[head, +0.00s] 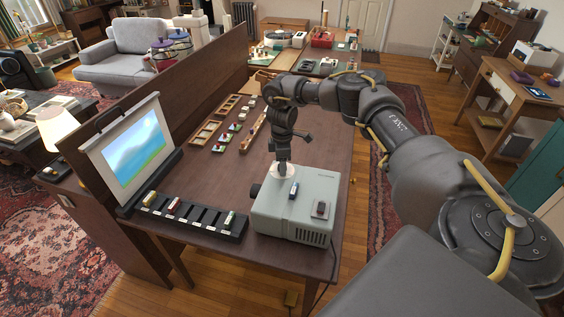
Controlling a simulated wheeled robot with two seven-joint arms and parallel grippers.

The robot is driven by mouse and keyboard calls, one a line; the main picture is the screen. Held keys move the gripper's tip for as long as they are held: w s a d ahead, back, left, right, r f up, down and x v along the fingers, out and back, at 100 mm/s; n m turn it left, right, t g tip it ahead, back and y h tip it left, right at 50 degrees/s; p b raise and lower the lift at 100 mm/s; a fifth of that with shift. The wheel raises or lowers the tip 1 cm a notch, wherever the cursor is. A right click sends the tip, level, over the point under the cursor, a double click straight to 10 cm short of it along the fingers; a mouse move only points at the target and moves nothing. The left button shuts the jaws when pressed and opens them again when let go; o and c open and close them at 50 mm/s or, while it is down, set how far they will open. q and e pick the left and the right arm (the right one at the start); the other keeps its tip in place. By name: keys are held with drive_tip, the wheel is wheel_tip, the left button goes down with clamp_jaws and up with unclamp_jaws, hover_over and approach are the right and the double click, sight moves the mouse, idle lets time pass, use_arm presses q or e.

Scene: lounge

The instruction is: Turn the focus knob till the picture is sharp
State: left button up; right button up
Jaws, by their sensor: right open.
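A grey-green projector (265,213) stands on the brown table, with its dark lens at its left side facing the screen. A pale round knob (275,172) shows at its far end. My right gripper (283,165) points straight down at this knob from above, with its jaws open; I cannot tell whether the fingers touch it. The white screen (101,150) stands at the left of the table. The picture (139,150) on it shows blue sky, hills and green ground, with soft, blurred outlines. My left gripper is not in view.
A black slotted rack (196,218) with a few small pieces lies between screen and projector. Wooden trays (206,132) and several small pieces lie farther back. A wooden partition (180,63) runs along the table's left side. The table's middle is clear.

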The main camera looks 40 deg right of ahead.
drive_tip(key=shift+c, duration=0.4)
drive_tip(key=c, duration=0.9)
drive_tip(key=shift+n, duration=0.4)
drive_tip(key=shift+n+p, duration=0.45)
drive_tip(key=shift+n, duration=1.95)
drive_tip(key=o, duration=1)
